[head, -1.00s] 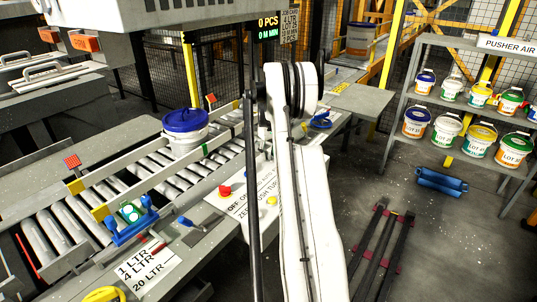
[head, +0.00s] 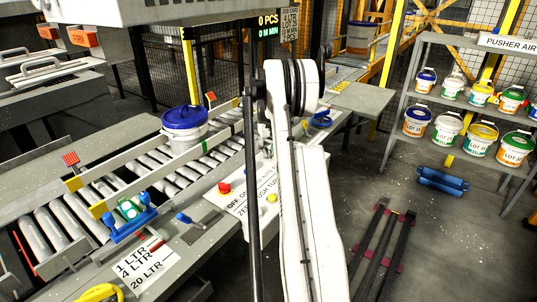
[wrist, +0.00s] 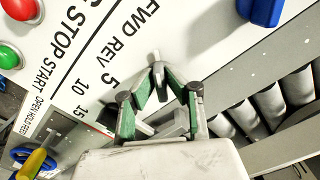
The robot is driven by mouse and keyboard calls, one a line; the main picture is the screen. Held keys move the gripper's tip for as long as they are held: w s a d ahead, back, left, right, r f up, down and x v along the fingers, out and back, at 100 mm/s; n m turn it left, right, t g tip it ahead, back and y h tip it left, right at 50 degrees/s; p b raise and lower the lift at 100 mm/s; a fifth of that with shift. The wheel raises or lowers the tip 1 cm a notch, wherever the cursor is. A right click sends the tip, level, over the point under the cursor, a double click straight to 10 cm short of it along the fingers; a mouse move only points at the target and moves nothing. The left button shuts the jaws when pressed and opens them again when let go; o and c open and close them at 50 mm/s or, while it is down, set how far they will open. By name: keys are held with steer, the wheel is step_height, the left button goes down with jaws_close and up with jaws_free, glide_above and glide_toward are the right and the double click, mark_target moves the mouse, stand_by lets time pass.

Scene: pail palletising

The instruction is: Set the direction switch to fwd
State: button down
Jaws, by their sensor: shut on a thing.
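In the wrist view the white control panel (wrist: 95,45) carries the printed words FWD and REV. My gripper (wrist: 157,72) has its green-and-grey fingers brought together over the panel, just beside these words. They are shut on a small grey piece (wrist: 156,57), which looks like the direction switch. The fingers hide most of it, so I cannot tell which word it points to. In the head view my white arm hides the gripper and the switch; only part of the panel (head: 238,195) shows.
A red button (wrist: 18,8) and a green button (wrist: 10,56) sit at the panel's left. A blue knob (wrist: 264,10) is at the upper right. Rollers (wrist: 268,108) lie close on the right. A blue-lidded pail (head: 184,128) stands on the conveyor.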

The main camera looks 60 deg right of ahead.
stand_by(0.3)
steer(key=c, duration=1.8)
jaws_free()
steer(key=shift+r, duration=0.1)
step_height(320, 180, up, 12)
steer(key=shift+f, duration=0.1)
